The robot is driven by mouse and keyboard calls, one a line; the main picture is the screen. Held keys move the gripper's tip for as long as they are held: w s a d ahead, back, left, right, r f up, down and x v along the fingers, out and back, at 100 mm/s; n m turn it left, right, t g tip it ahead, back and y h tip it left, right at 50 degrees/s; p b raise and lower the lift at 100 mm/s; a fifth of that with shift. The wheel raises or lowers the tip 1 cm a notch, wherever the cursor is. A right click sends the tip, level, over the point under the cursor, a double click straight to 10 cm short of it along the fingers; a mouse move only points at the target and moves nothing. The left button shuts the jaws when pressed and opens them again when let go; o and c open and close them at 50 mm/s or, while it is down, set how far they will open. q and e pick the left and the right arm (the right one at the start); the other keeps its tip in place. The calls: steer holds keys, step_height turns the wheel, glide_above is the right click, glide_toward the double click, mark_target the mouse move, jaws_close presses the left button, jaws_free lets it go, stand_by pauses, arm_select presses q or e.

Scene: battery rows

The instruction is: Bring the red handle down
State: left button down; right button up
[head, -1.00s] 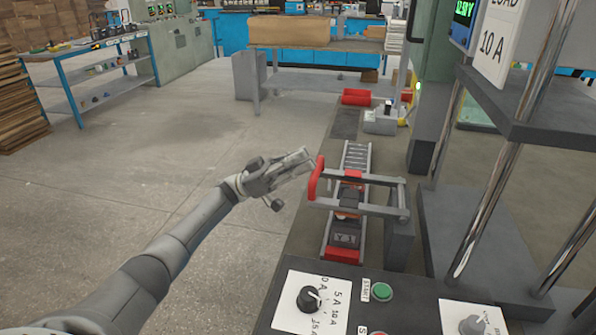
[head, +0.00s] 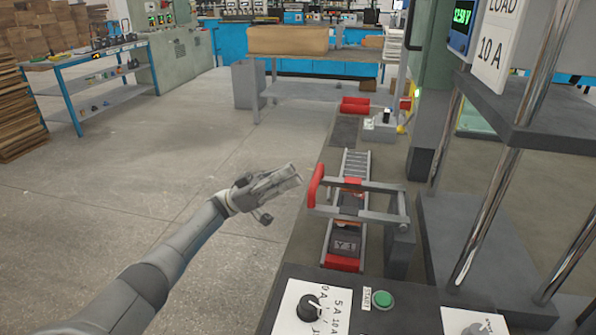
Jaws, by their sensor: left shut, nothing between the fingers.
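The red handle (head: 316,185) is the upright red grip at the left end of a grey bar frame. The frame reaches over a narrow rail track (head: 356,163) from a grey block (head: 399,245) on the right. A dark battery block marked Y1 (head: 345,243) with a red front end sits on the track below the frame. My left gripper (head: 296,174) is shut and empty, just left of the red handle, with a small gap between them in the picture. My right gripper is out of the picture.
A black panel in front bears a knob (head: 309,307) and a green button (head: 383,299). A dark shelf with metal posts (head: 487,218) stands on the right. Red bins (head: 354,105) lie farther back. The floor on the left is clear.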

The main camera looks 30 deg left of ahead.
arm_select(q)
steer(key=shift+v, duration=1.95)
steer(key=shift+s+r, duration=0.1)
steer(key=shift+r, duration=0.05)
